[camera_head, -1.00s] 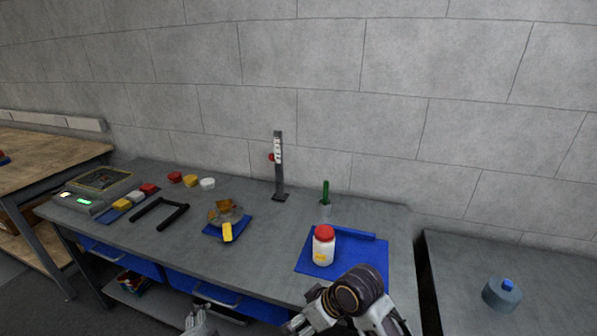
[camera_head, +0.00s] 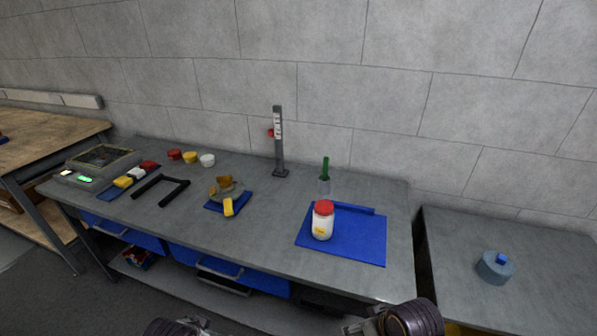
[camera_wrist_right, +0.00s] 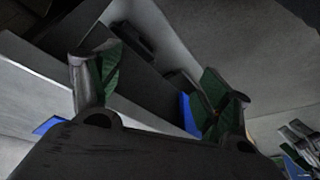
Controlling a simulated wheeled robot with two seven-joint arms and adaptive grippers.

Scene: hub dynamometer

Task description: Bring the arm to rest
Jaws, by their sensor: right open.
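My right arm (camera_head: 410,318) shows at the bottom edge of the head view, in front of the bench and below the blue mat (camera_head: 345,248). In the right wrist view my right gripper (camera_wrist_right: 157,88) has its two green-padded fingers apart with nothing between them. It is clear of the jar. Part of my left arm (camera_head: 175,328) shows at the bottom edge of the head view; its gripper cannot be made out there. A white jar with a red lid (camera_head: 322,221) stands upright on the blue mat.
The grey bench (camera_head: 265,240) holds a scale (camera_head: 100,162), a black U-shaped handle (camera_head: 160,188), a small blue tray (camera_head: 222,208), a dark upright post (camera_head: 278,140) and a green-handled tool (camera_head: 325,170). A blue-grey round container (camera_head: 495,268) stands on the right table.

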